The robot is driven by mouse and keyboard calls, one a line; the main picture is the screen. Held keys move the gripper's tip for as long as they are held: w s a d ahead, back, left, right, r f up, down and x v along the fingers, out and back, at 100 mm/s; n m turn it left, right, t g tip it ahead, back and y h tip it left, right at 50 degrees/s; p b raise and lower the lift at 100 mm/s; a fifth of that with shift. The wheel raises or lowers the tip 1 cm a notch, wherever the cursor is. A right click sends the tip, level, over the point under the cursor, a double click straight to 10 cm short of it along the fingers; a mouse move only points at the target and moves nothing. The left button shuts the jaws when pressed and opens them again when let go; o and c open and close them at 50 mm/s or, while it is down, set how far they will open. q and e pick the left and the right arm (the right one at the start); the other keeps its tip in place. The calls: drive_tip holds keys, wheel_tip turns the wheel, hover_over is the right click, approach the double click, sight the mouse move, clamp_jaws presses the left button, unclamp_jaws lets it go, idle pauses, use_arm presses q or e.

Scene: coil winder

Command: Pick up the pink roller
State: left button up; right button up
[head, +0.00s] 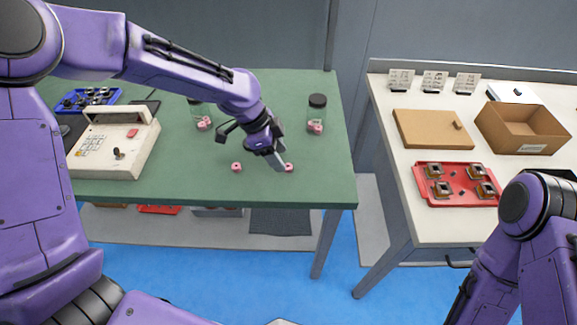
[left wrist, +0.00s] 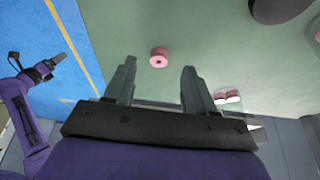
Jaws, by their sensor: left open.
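Several small pink rollers are on the green table (head: 190,180). One pink roller (head: 288,167) lies close to the tips of my left gripper (head: 277,160); another (head: 236,167) lies to its left. In the left wrist view, a pink roller (left wrist: 158,57) shows between and beyond the two fingers of my left gripper (left wrist: 158,70), which is open and empty. The roller looks apart from both fingers. My right gripper (left wrist: 53,62) shows small at the left of the left wrist view; its jaw opening cannot be made out.
A beige control box (head: 112,145) and a blue tray (head: 88,97) stand at left. A white table at right holds a red tray (head: 455,168) and a cardboard box (head: 522,129).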

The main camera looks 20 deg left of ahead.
use_arm(q)
drive_tip(key=x, duration=0.3)
drive_tip(key=shift+d+f, duration=0.15)
drive_tip(key=shift+d, duration=0.1)
clamp_jaws()
drive_tip(key=r, duration=0.3)
drive_tip(key=s+r, duration=0.1)
drive_tip(key=r, duration=0.1)
drive_tip(key=shift+s+a+r, duration=0.1)
drive_tip(key=shift+a, duration=0.15)
drive_tip(key=s+a+r+p, duration=0.4)
drive_tip(key=s+r+p, duration=0.4)
drive_tip(key=s, duration=0.4)
drive_tip(key=shift+p, duration=0.45)
